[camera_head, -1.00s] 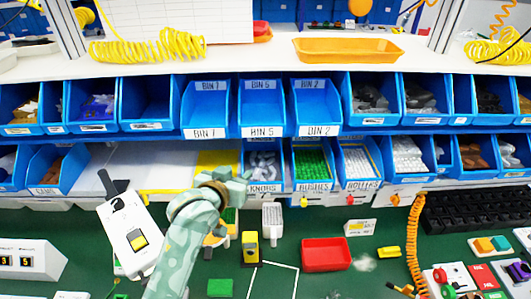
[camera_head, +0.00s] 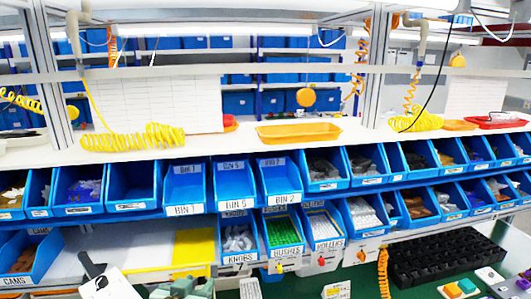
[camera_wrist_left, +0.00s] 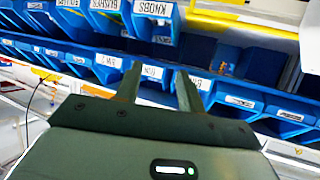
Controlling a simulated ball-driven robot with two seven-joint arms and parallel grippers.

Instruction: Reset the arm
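My left gripper (camera_head: 188,288) shows only in part at the bottom edge of the head view, with the arm mostly cut off below. In the left wrist view its two green fingers (camera_wrist_left: 158,88) stand apart with nothing between them, so it is open and empty. They point toward the blue bins, which appear inverted there. My right gripper is in no view.
Two rows of blue bins, including one labelled BIN 5 (camera_head: 236,188), span the bench. An orange tray (camera_head: 298,134) lies on the white shelf. Little of the green worktop shows.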

